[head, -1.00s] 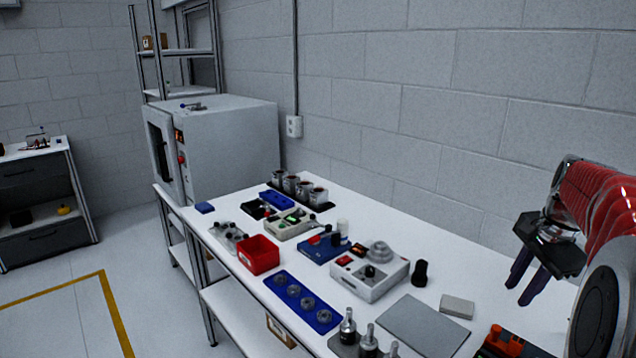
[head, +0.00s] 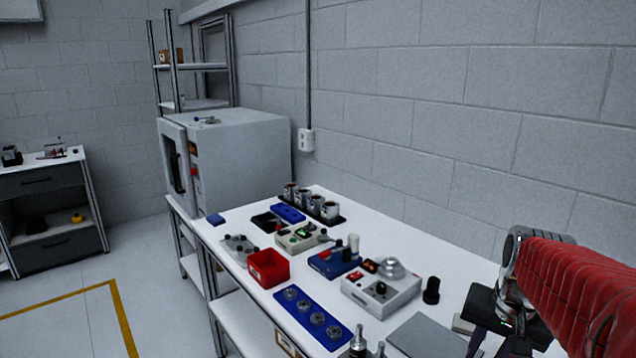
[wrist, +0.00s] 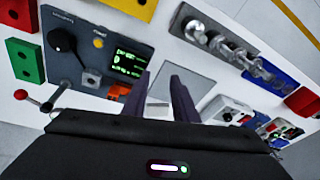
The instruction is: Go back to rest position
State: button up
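My gripper (wrist: 160,98) shows in the wrist view as two dark purple fingers standing apart. In the head view my gripper (head: 490,346) is at the lower right, above the near part of the white table (head: 437,283). Its fingers are partly hidden there by the wrist and cut by the frame edge. My red-sleeved arm reaches in from the right edge.
A grey device with a green screen (wrist: 125,62) sits left of the fingers in the wrist view; a block with metal spindles (wrist: 220,42) sits right. Farther along the table are a white device (head: 382,292), a red bin (head: 268,268) and a blue tray (head: 305,312). A wall runs behind.

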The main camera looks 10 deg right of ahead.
jog(key=s+a+n+t, duration=0.1)
jog(key=s+a+n, duration=0.1)
jog(key=a, duration=0.4)
jog(key=s+a+n+t, duration=0.1)
jog(key=s+a+n, duration=0.2)
jog(key=a, duration=0.4)
jog(key=s+a+r+n+t+y, duration=0.1)
jog(key=s+a+n, duration=0.2)
jog(key=a, duration=0.3)
jog(key=shift+a, duration=0.25)
jog(key=shift+d, duration=0.1)
